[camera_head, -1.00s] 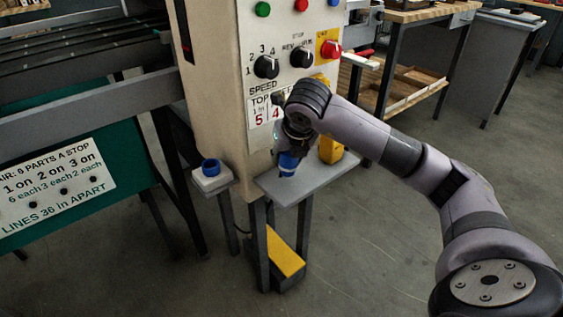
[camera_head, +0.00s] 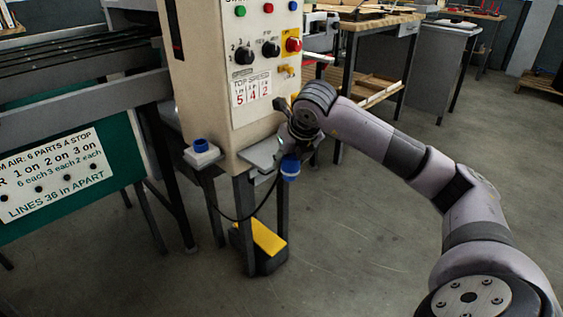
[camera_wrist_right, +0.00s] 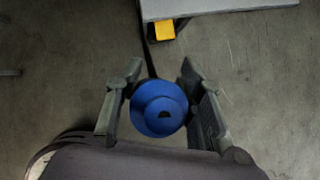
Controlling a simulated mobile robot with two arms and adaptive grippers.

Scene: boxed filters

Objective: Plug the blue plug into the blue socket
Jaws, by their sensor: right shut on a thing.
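My right gripper (camera_head: 292,155) is shut on the blue plug (camera_head: 290,168), which hangs below the fingers, off the front right edge of the small grey shelf. In the right wrist view the plug (camera_wrist_right: 158,108) sits between the two fingers (camera_wrist_right: 160,98), its round blue face toward the camera. A dark cable runs from the plug down toward the floor. The blue socket (camera_head: 200,146) stands on a white block (camera_head: 202,157) on a small ledge at the machine's left corner, left of and apart from the plug. My left gripper is not in view.
The grey shelf (camera_head: 258,152) juts from the beige machine cabinet (camera_head: 215,70) between plug and socket. A yellow-topped pedal box (camera_head: 264,238) stands on the floor below. A workbench (camera_head: 370,25) is behind. The floor at the right is open.

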